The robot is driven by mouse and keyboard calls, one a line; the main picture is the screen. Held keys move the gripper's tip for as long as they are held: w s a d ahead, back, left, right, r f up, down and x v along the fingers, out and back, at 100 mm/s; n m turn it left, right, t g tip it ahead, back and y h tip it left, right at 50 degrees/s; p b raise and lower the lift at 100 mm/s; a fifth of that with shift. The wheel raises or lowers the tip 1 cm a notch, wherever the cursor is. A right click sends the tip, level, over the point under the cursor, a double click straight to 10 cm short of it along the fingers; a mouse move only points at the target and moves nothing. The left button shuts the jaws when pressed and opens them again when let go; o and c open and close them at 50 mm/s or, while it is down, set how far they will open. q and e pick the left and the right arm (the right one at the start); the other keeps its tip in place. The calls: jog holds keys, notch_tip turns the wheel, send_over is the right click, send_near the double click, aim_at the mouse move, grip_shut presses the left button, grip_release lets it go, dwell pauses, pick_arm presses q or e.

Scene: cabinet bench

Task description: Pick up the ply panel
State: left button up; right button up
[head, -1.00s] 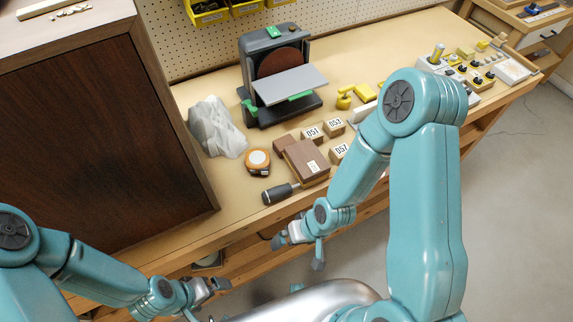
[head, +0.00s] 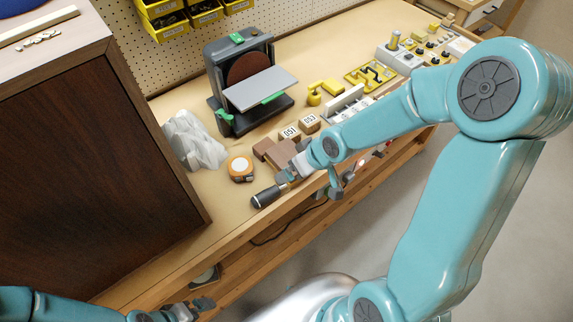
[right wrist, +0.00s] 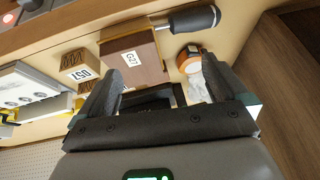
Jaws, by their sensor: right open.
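The ply panel, a flat brown slab with a pale edge and a white label, lies on the bench. In the head view the panel (head: 281,153) is partly hidden by my right gripper (head: 310,182). In the right wrist view the panel (right wrist: 146,68) lies beyond and between the open fingers of my right gripper (right wrist: 162,78); I cannot tell whether they touch it. A smaller dark brown block sits against its far side, mostly hidden. My left gripper (head: 200,305) is low at the bottom left, off the bench front, its opening unclear.
A black-handled tool (head: 268,196) lies at the bench edge beside the panel. A tape measure (head: 240,169), grey rock (head: 193,140), numbered wooden blocks (head: 309,123) and a disc sander (head: 248,85) stand around it. A dark cabinet (head: 110,165) blocks the left.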

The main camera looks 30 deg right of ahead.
jog(key=d+r+h, duration=0.1)
jog(key=d+r, duration=0.3)
jog(key=shift+t, duration=0.4)
jog(key=b+x, duration=0.7)
jog(key=x, duration=0.3)
jog(key=shift+f, duration=0.2)
jog(key=b+x, duration=0.2)
jog(key=x, duration=0.3)
jog(key=shift+w+f+b, duration=0.2)
jog(key=shift+f+b, duration=0.15)
jog(key=shift+b, duration=0.05)
jog(key=shift+w, duration=0.1)
jog(key=shift+f+b, duration=0.25)
jog(key=shift+b, duration=0.1)
jog(key=shift+c, duration=0.3)
